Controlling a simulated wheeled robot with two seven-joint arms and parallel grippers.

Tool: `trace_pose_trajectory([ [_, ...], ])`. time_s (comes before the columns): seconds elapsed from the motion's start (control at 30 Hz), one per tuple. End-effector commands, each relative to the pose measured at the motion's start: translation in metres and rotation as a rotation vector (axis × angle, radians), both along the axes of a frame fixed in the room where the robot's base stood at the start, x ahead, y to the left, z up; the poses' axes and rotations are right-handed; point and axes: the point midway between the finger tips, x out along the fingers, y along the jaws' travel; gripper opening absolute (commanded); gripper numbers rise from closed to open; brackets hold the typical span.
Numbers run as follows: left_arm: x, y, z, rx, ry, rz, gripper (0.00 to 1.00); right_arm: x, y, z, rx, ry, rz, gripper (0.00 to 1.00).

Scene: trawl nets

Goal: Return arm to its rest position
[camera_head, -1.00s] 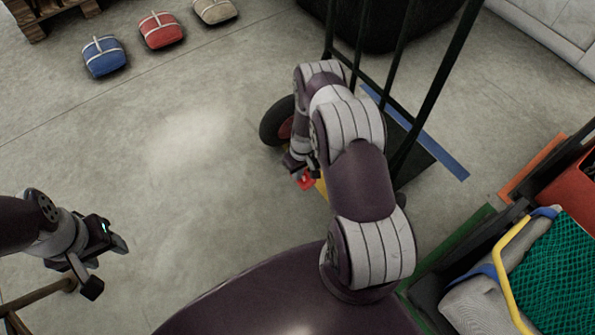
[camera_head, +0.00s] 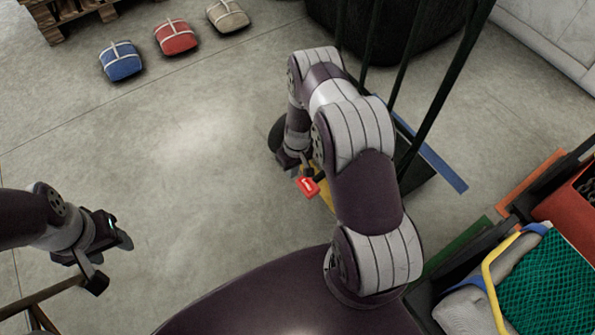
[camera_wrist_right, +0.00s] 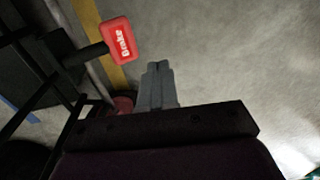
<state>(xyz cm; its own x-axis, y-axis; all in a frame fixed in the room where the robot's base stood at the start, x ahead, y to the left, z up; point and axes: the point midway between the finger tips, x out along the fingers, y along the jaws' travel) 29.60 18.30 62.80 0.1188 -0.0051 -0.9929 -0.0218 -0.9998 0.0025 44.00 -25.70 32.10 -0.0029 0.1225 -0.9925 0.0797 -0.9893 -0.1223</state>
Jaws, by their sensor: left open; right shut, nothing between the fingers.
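My right arm reaches forward and bends down in the middle of the head view, with its gripper (camera_head: 290,162) low beside a red brake pedal (camera_head: 307,186). In the right wrist view the gripper's fingers (camera_wrist_right: 158,85) are shut with nothing between them. The red pedal, lettered "Brake" (camera_wrist_right: 117,40), is to the left of the fingers and apart from them. My left gripper (camera_head: 112,262) is open and empty at the left of the head view, above the floor.
A cart with dark upright bars (camera_head: 440,95) stands just beyond the right arm. A crate with green netting (camera_head: 550,285) and a yellow handle is at the lower right. Blue (camera_head: 121,61), red (camera_head: 176,37) and beige (camera_head: 228,16) bags lie at the back left. The middle-left floor is clear.

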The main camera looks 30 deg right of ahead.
Motion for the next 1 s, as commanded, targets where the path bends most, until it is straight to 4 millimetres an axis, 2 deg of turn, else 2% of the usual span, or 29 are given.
trace_pose_trajectory([
  [0.03, 0.000, 0.000, 0.005, 0.000, 0.000, 0.000, 0.51, 0.000, 0.002, 0.009, 0.000, -0.001, 0.001, 0.00],
  [0.2, 0.000, 0.000, 0.008, 0.000, 0.000, 0.000, 0.51, 0.000, 0.006, 0.017, 0.000, 0.000, -0.001, 0.00],
  [0.83, 0.000, 0.000, 0.007, 0.000, 0.000, 0.000, 0.51, -0.001, 0.006, 0.017, 0.001, 0.007, -0.041, 0.00],
  [0.87, 0.000, 0.000, 0.007, 0.000, 0.000, 0.000, 0.51, -0.005, 0.007, 0.016, 0.003, 0.022, -0.072, 0.00],
  [0.93, 0.000, 0.000, 0.008, 0.000, 0.000, 0.000, 0.51, -0.036, 0.013, 0.015, 0.009, 0.110, -0.129, 0.00],
  [0.97, 0.000, 0.000, 0.008, 0.000, 0.000, 0.000, 0.51, -0.048, 0.014, 0.026, 0.006, 0.143, -0.156, 0.00],
  [1.0, 0.000, 0.000, 0.008, 0.000, 0.000, 0.000, 0.51, -0.058, 0.017, 0.046, -0.002, 0.170, -0.182, 0.00],
])
